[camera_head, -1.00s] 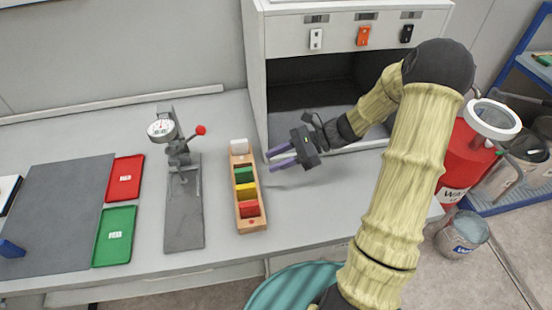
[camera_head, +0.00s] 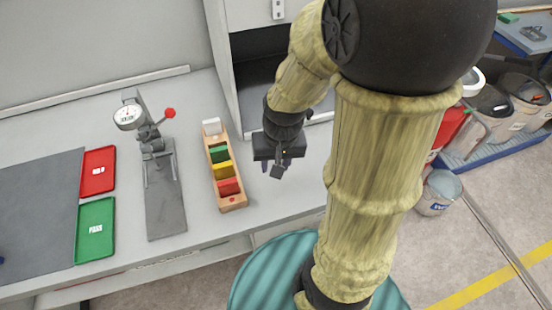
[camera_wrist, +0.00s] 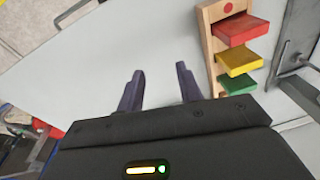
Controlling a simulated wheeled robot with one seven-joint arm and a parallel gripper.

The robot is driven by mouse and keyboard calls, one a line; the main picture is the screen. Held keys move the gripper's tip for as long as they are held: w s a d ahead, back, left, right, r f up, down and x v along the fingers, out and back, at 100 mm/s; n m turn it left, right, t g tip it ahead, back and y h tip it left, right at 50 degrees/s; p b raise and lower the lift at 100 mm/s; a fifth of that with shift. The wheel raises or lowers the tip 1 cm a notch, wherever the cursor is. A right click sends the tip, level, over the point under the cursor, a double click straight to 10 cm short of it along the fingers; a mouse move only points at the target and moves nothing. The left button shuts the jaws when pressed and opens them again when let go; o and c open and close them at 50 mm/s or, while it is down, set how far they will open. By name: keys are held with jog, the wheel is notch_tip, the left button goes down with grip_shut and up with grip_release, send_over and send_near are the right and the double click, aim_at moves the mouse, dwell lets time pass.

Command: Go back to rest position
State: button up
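My gripper (camera_head: 277,166) points down over the grey bench top, just right of the wooden block rack (camera_head: 231,203). In the wrist view my gripper (camera_wrist: 158,82) has its two purple fingers apart, with only bare bench top between them. The rack holds white, green, yellow and red blocks; it also shows in the wrist view (camera_wrist: 209,48), at the upper right and clear of the fingers. My arm rises over the right half of the head view and hides part of the bench and cabinet.
A dial gauge stand (camera_head: 165,195) stands left of the rack. A red tray (camera_head: 98,172), a green tray (camera_head: 95,231) and a dark mat (camera_head: 38,220) lie farther left. An open cabinet (camera_head: 222,75) stands behind my gripper. Buckets (camera_head: 438,192) and bins are on the right.

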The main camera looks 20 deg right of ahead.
jog(key=shift+s+r+n+t+h, duration=0.25)
jog(key=shift+r+n+t, duration=0.5)
jog(key=shift+n, duration=0.45)
jog(key=shift+w+p+v, duration=0.25)
jog(key=shift+p+v, duration=0.8)
jog(key=shift+p, duration=0.1)
jog(key=shift+r, duration=0.1)
